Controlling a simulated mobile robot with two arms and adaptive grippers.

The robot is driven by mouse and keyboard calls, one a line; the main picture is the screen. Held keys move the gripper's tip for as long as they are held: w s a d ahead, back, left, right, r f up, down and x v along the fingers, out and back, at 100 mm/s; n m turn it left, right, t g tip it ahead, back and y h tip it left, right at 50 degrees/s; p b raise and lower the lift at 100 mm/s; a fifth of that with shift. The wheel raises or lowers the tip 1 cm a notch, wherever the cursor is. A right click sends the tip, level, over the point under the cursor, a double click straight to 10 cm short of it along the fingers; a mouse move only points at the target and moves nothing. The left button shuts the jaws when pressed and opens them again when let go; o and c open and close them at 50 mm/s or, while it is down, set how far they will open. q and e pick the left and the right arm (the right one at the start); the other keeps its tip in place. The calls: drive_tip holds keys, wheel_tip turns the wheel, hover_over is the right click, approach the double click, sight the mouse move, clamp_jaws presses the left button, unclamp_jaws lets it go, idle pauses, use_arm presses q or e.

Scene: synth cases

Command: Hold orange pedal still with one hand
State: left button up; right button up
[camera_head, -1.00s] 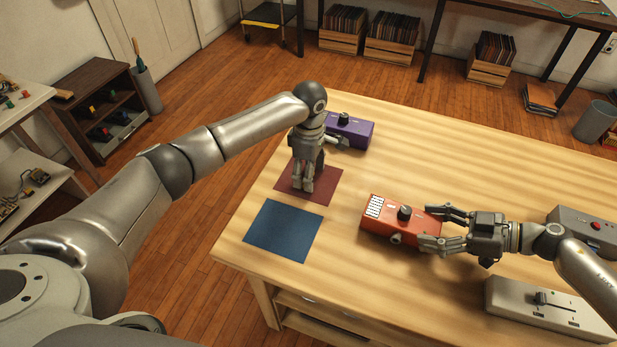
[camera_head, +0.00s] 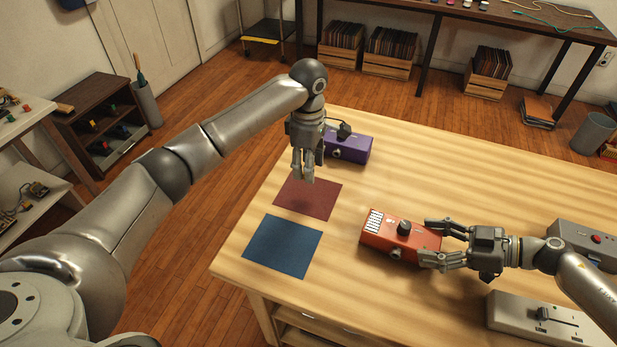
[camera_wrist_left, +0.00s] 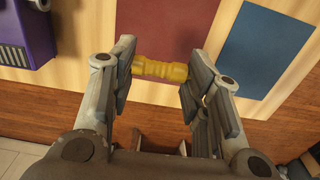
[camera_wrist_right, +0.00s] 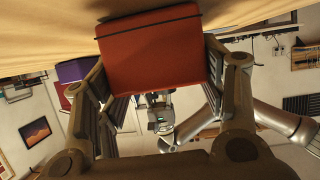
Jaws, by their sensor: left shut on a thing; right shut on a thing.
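The orange pedal (camera_head: 386,229) lies on the wooden table with a black knob and a white panel on top. My right gripper (camera_head: 438,243) is shut on its right end, one finger along each side. The pedal's red-orange end face (camera_wrist_right: 155,52) sits between the fingers in the right wrist view. My left gripper (camera_head: 304,177) hangs fingers down above the maroon mat (camera_head: 308,201). In the left wrist view it is shut on a small yellow ridged piece (camera_wrist_left: 160,69), held between both fingers; the head view hides this piece.
A blue mat (camera_head: 282,246) lies in front of the maroon one. A purple pedal (camera_head: 350,149) stands behind, close to my left gripper. A dark grey box (camera_head: 582,238) and a pale grey slider box (camera_head: 530,320) are at the right. The table's far middle is clear.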

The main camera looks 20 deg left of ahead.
use_arm(q)
drive_tip(key=shift+s+d+r, duration=0.1)
drive_tip(key=shift+d+r, duration=0.1)
drive_tip(key=shift+r, duration=0.35)
drive_tip(key=shift+h, duration=0.9)
drive_tip(key=s+d, duration=0.1)
drive_tip(key=d, duration=0.2)
drive_tip(key=s+d+f, duration=0.1)
drive_tip(key=s+d, duration=0.1)
drive_tip(key=d, duration=0.1)
drive_tip(key=s+d+f, duration=0.1)
drive_tip(key=s+d, duration=0.1)
drive_tip(key=d, duration=0.1)
drive_tip(key=shift+d+f, duration=0.15)
drive_tip(key=shift+d, duration=0.15)
drive_tip(key=s+d+h, duration=0.2)
drive_tip(key=s+d, duration=0.6)
drive_tip(key=d, duration=0.2)
drive_tip(key=s+f+h, duration=0.1)
drive_tip(key=s, duration=0.2)
drive_tip(key=s+d+f+h, duration=0.1)
drive_tip(key=s+f, duration=0.1)
drive_tip(key=s, duration=0.1)
drive_tip(key=s+d+f+h, duration=0.1)
drive_tip(key=s+f, duration=0.1)
drive_tip(key=s, duration=0.1)
drive_tip(key=shift+s+d+m+h, duration=0.25)
drive_tip(key=shift+s+m+h, duration=0.05)
drive_tip(key=shift+s+h, duration=0.1)
